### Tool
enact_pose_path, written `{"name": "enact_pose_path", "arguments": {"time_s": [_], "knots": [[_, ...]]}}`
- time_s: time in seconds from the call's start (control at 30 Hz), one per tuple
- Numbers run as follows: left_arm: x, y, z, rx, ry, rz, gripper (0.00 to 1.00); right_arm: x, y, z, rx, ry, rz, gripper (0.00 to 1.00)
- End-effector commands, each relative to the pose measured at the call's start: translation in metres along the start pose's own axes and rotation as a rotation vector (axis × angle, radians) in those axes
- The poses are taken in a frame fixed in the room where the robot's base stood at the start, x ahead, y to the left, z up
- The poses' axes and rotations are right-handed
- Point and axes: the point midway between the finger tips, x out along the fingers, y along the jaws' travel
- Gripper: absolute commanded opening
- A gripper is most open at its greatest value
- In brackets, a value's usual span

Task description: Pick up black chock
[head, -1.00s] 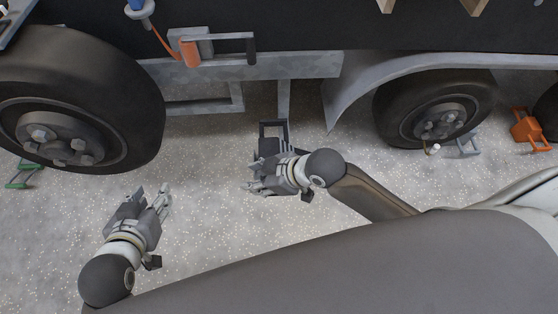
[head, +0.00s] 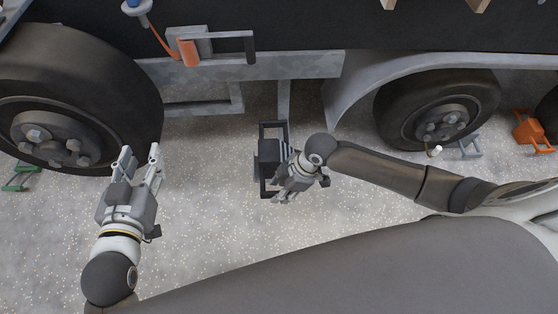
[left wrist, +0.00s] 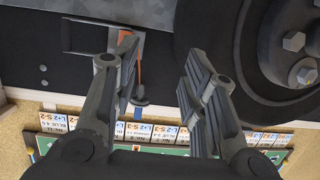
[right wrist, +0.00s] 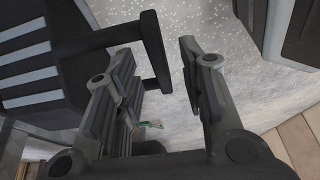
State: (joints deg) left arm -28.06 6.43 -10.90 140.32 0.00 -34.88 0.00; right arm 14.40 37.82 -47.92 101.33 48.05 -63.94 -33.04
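The black chock (head: 268,152) stands on the gravel in the middle of the head view, below the trailer frame. In the right wrist view its striped body (right wrist: 40,55) is at the left, and its dark handle (right wrist: 157,60) reaches in front of the fingers. My right gripper (head: 277,198) is open at the near side of the chock. In the right wrist view the handle's end bar shows between its spread fingertips; I cannot tell whether they touch it. My left gripper (head: 140,150) is open and empty, near the left wheel; its spread fingers also show in the left wrist view (left wrist: 150,65).
The left wheel (head: 75,100) and right wheel (head: 435,110) flank the chock. A green chock (head: 20,177), a blue-grey chock (head: 466,146) and an orange chock (head: 529,128) stand by wheels. The trailer frame (head: 240,68) overhangs behind. Gravel in front is clear.

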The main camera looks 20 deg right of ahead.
Motion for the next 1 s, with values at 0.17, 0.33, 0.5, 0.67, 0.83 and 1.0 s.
{"name": "enact_pose_path", "arguments": {"time_s": [0.17,0.33,0.5,0.67,0.83,1.0], "knots": [[0.002,0.002,-0.013,-0.001,0.067,0.004,0.4,0.007,0.0,0.0,0.0,0.001,0.0,0.38],[0.002,0.004,-0.022,-0.002,0.123,0.008,0.4,0.014,0.0,0.0,0.0,0.001,0.0,0.38],[0.0,0.007,-0.049,-0.004,0.27,0.017,0.4,0.029,0.0,0.0,0.001,0.001,0.001,0.38],[-0.007,0.011,-0.075,-0.007,0.419,0.025,0.4,0.044,0.0,0.0,0.001,0.001,0.001,0.38],[-0.017,0.014,-0.098,-0.012,0.554,0.032,0.4,0.056,0.0,0.0,0.0,0.001,0.001,0.38],[-0.024,0.015,-0.109,-0.014,0.62,0.036,0.4,0.061,0.0,0.0,-0.001,0.0,0.002,0.38]]}}
